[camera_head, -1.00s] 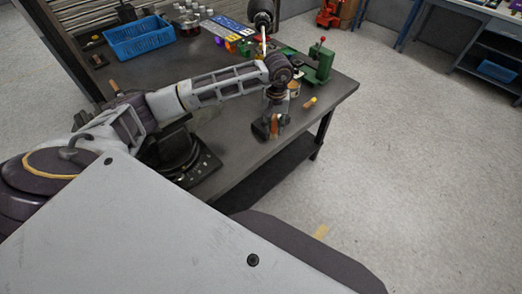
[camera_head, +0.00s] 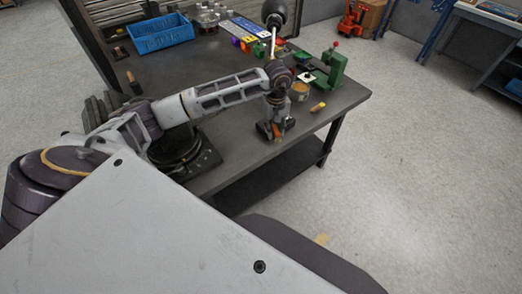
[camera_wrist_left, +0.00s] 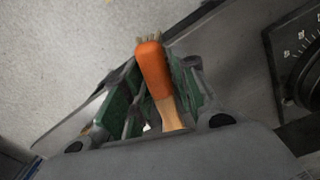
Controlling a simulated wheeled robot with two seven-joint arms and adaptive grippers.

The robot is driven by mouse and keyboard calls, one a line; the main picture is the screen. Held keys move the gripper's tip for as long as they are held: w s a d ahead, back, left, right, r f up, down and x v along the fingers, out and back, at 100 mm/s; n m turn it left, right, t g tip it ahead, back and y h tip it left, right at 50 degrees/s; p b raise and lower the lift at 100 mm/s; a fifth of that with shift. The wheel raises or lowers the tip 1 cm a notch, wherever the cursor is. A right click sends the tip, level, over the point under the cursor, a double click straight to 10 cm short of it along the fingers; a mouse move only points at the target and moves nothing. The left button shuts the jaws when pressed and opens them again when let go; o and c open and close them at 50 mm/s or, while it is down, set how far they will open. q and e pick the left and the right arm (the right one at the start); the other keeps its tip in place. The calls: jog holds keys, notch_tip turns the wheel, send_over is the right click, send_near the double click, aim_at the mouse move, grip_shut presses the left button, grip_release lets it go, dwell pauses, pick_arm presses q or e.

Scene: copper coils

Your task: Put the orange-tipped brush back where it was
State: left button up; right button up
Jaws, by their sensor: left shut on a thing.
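My left gripper (camera_head: 271,131) is low over the near right edge area of the dark workbench (camera_head: 235,150). It is shut on the orange-tipped brush (camera_head: 279,128). In the left wrist view the orange end of the brush (camera_wrist_left: 152,68) points away from the palm, with pale bristles at its tip and a light wooden handle toward the palm. Green finger pads (camera_wrist_left: 150,100) flank it. I cannot tell whether the brush touches the bench. My right gripper is not in view.
A small yellow piece (camera_head: 318,107) lies right of the gripper. A black dial base (camera_head: 180,155) is to the left. A blue crate (camera_head: 160,33) is farther back. Open floor lies to the right.

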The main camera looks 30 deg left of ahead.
pick_arm(q)
jog(key=n, duration=0.1)
jog(key=a+f+n, duration=0.1)
jog(key=n, duration=0.1)
jog(key=shift+a, duration=0.2)
jog(key=a+f+n+b, duration=0.2)
jog(key=a+n, duration=0.4)
jog(key=n, duration=0.3)
jog(key=shift+a+f+n, duration=0.15)
jog(key=shift+f+n, duration=0.2)
jog(key=shift+n, duration=0.05)
jog(key=shift+f, duration=0.1)
